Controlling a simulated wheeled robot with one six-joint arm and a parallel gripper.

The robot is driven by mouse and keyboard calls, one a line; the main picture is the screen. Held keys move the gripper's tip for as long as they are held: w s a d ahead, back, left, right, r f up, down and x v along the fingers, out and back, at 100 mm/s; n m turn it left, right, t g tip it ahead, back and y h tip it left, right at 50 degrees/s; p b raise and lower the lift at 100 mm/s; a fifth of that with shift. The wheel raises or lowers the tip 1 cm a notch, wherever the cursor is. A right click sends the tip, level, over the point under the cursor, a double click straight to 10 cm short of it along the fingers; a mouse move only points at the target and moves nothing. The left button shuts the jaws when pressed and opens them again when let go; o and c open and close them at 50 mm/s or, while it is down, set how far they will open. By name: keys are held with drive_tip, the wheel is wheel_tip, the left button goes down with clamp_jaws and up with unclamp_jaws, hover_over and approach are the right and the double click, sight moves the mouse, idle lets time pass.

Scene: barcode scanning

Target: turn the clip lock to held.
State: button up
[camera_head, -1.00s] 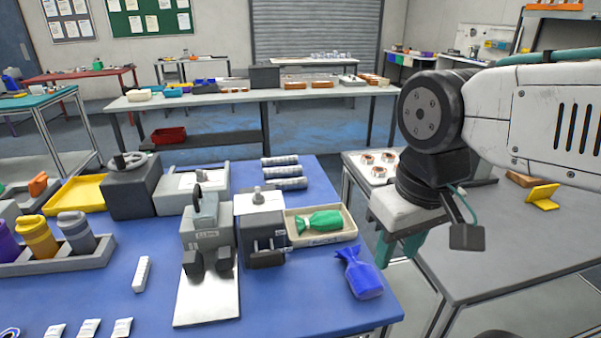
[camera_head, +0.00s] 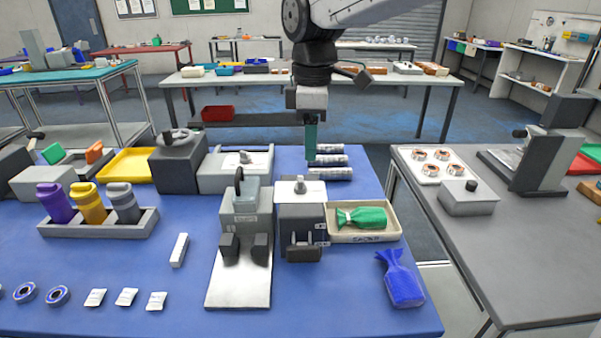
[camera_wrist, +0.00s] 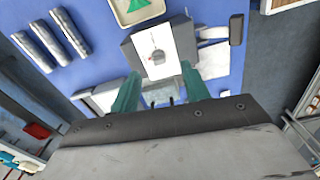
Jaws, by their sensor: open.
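No label legible here names the clip lock, so I cannot tell which part it is. A dark box with a white top (camera_head: 300,189) carries a small grey knob and has dark fittings on its front; it also shows in the wrist view (camera_wrist: 181,37). To its left stands a grey fixture (camera_head: 238,207) with an upright dark lever, two dark blocks and a pale base plate. My gripper (camera_head: 311,161) hangs above and behind them, pointing down, touching nothing visible. In the wrist view its teal fingers (camera_wrist: 160,88) are apart with nothing gripped.
A tray (camera_head: 336,236) with a green bag (camera_head: 364,217) adjoins the box on the right. A blue bag (camera_head: 400,280) lies near the table corner. Several grey cylinders (camera_head: 330,174) lie behind. A dark machine with a wheel (camera_head: 178,160) stands left.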

sight(300, 178)
drive_tip(key=shift+w+a+f+n, duration=0.25)
drive_tip(key=shift+w+a+n, duration=0.2)
drive_tip(key=shift+a, duration=0.3)
drive_tip(key=shift+w+a+f, duration=0.1)
drive_tip(key=shift+a+f, duration=0.15)
wheel_tip(300, 178, down, 7)
drive_tip(key=shift+f, duration=0.2)
drive_tip(key=c, duration=1)
